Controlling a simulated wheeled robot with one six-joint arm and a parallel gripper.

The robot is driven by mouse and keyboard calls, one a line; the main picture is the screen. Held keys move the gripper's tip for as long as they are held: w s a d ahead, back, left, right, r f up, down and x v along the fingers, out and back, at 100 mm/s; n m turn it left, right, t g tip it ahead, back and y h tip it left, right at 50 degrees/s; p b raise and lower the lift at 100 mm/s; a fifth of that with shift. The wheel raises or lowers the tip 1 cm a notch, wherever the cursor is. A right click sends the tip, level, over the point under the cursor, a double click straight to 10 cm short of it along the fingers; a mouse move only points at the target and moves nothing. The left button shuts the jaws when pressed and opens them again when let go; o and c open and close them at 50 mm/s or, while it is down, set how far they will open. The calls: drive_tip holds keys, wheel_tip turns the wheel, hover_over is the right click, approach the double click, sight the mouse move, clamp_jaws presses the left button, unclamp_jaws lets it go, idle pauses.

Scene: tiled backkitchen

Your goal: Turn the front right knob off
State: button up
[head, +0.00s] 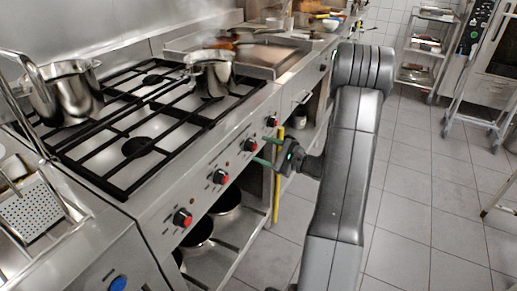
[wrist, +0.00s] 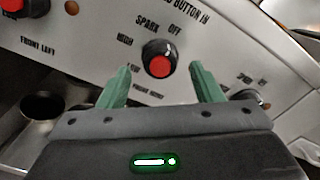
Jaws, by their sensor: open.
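The front right knob (wrist: 159,60) is black with a red centre. It is in the middle of the wrist view, on the steel stove panel, with SPARK, OFF and HIGH printed around it; the label below it is blurred. A small pale mark shows on its upper right edge, but I cannot tell its exact setting. In the head view the knob (head: 250,145) is third from the near end. My gripper (wrist: 158,66) is open, its green fingers on either side of the knob and seemingly apart from it. In the head view my gripper (head: 259,150) is at the panel.
The front left knob (wrist: 12,5) is at the upper left in the wrist view. Another knob (wrist: 246,97) is partly hidden beside my right finger. Pots (head: 66,92) (head: 211,75) stand on the stove. A yellow upright bar (head: 277,190) is below my gripper.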

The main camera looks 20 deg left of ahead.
sight(251, 146)
drive_tip(key=d, duration=1.1)
drive_tip(key=shift+s, duration=0.45)
drive_tip(key=a, duration=0.9)
drive_tip(key=w+a, duration=0.1)
drive_tip(key=a, duration=0.4)
drive_tip(key=shift+d, duration=0.1)
